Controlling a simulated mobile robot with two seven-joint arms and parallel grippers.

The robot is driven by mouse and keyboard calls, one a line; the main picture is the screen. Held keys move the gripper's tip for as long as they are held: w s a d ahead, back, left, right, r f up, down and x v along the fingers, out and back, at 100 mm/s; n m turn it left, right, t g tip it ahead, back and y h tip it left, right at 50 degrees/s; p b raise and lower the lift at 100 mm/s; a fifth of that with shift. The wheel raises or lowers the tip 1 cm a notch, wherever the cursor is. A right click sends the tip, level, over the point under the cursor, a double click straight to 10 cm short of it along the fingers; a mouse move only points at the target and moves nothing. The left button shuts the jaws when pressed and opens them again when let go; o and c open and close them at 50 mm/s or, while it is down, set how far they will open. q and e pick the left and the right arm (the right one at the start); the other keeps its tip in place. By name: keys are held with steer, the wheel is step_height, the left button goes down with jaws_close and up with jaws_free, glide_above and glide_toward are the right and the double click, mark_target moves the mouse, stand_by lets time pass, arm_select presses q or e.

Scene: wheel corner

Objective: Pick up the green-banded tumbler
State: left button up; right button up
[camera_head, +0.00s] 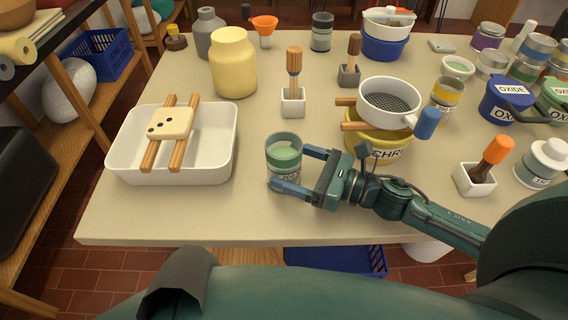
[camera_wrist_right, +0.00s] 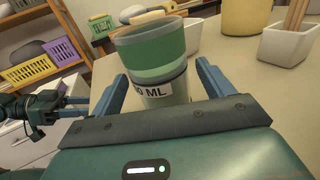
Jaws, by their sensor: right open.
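The green-banded tumbler (camera_head: 284,158) stands upright near the front edge of the table, left of my right gripper. It has a grey-green body, a green band and a white label ending in "ML". In the right wrist view the tumbler (camera_wrist_right: 152,55) is straight ahead. My right gripper (camera_head: 291,168) is open, with one finger on each side of the tumbler; contact is not clear. Its fingers also show in the wrist view (camera_wrist_right: 160,82). A dark teal part that looks like my left gripper (camera_wrist_right: 45,112) shows at the wrist view's left edge; its jaws are unclear.
A white tray (camera_head: 120,165) carrying a block on two wooden sticks stands left of the tumbler. Behind are a yellow jar (camera_head: 233,65) and a white brush pot (camera_head: 293,103). A yellow bowl (camera_head: 378,148) under a strainer (camera_head: 390,98) stands close beyond my right gripper.

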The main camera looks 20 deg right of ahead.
mark_target(278, 161)
steer(key=x, duration=0.3)
steer(key=shift+w+a+f, duration=0.15)
steer(key=shift+a, duration=0.15)
arm_select(q)
steer(key=shift+r, duration=0.35)
arm_select(e)
steer(key=shift+c, duration=0.6)
steer(key=c, duration=1.3)
steer(key=shift+o, duration=0.2)
arm_select(q)
steer(key=shift+s+a+r+m+p, duration=0.15)
steer(key=shift+r+m+p, duration=0.15)
steer(key=shift+p, duration=0.9)
arm_select(e)
step_height(278, 161, up, 10)
arm_select(q)
steer(key=shift+r, duration=0.1)
